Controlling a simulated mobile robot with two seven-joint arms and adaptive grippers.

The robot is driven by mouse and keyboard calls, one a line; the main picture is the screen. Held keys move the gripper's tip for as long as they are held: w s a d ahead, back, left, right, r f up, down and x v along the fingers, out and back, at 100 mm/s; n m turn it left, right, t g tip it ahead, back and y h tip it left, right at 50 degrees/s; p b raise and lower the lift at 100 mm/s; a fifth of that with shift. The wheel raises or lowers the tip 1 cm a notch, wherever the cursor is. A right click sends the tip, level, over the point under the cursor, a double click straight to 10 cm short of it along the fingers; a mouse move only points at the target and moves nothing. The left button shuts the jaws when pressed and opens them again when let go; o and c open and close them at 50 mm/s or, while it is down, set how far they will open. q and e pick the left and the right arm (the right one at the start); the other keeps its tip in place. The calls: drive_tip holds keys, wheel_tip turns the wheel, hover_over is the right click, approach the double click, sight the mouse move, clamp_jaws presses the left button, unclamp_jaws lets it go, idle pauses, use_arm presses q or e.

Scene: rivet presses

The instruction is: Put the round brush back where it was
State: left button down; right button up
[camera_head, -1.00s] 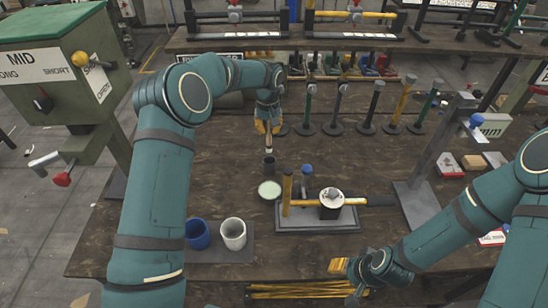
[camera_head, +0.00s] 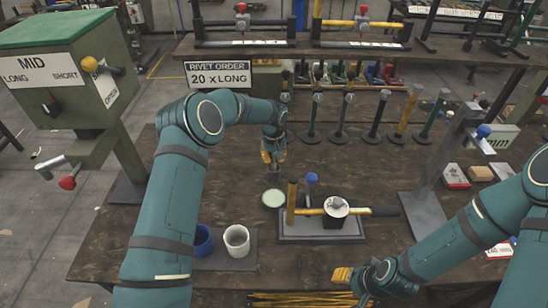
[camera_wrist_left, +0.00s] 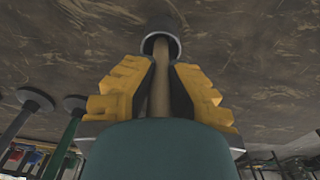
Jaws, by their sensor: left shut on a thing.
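My left gripper (camera_head: 272,156) points down over the table, its yellow fingers shut on the wooden handle of the round brush. In the left wrist view the brush handle (camera_wrist_left: 159,95) runs between the fingers (camera_wrist_left: 158,98).
Blue (camera_head: 202,239) and white (camera_head: 236,241) cups stand front left. Several upright posts line the back.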

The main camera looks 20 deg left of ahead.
use_arm(q)
drive_tip(key=c, duration=1.1)
unclamp_jaws()
drive_tip(key=shift+f, duration=0.15)
drive_tip(key=shift+c, duration=0.2)
drive_tip(key=r, duration=1.2)
drive_tip(key=shift+s+r, duration=0.2)
drive_tip(key=shift+s, duration=0.2)
drive_tip(key=shift+f, duration=0.1)
